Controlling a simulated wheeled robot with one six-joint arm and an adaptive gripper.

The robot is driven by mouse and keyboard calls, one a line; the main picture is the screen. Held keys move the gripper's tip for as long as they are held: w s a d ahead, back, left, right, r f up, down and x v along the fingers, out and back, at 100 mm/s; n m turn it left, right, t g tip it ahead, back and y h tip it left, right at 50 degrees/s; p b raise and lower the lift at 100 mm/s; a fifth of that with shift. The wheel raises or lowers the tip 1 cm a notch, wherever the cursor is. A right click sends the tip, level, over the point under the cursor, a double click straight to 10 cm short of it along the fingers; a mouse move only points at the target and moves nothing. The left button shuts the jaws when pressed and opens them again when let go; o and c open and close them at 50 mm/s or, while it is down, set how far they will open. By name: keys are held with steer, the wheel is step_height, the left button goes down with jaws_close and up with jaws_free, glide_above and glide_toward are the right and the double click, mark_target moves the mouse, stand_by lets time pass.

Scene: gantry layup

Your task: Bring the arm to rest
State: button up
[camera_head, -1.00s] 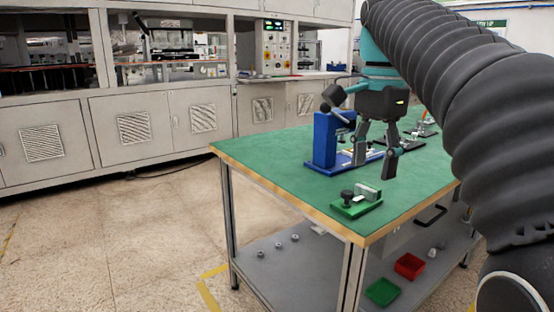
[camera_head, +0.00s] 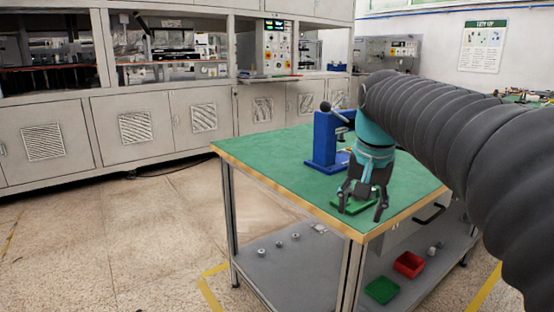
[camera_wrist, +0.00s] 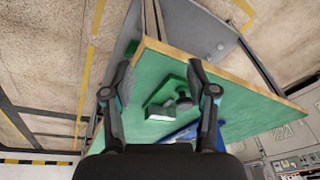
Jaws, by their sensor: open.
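My gripper (camera_head: 362,205) is open and empty in the head view, with its fingers spread and pointing down by the near corner of the green-topped table (camera_head: 270,165). A small green fixture (camera_head: 350,204) shows behind and between the fingers and is partly hidden by them. In the wrist view, my gripper (camera_wrist: 160,90) has its two fingers wide apart. The green fixture (camera_wrist: 160,110), with a dark knob and a grey block, shows between them on the tabletop. I cannot tell how far the fingertips are from it.
A blue press-like stand (camera_head: 324,140) stands farther back on the table. A red bin (camera_head: 409,265), a green bin (camera_head: 382,290) and several small grey parts sit on the lower shelf. Grey machine cabinets (camera_head: 140,130) line the back. The floor at left is clear.

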steer(key=s+f+n+t, duration=0.2)
steer(key=s+f+n, duration=0.2)
steer(key=s+f, duration=1.1)
steer(key=shift+s+a+f+n+t, duration=0.15)
steer(key=shift+s+a+n+t, duration=0.2)
steer(key=shift+s, duration=1.9)
steer(key=shift+d, duration=0.1)
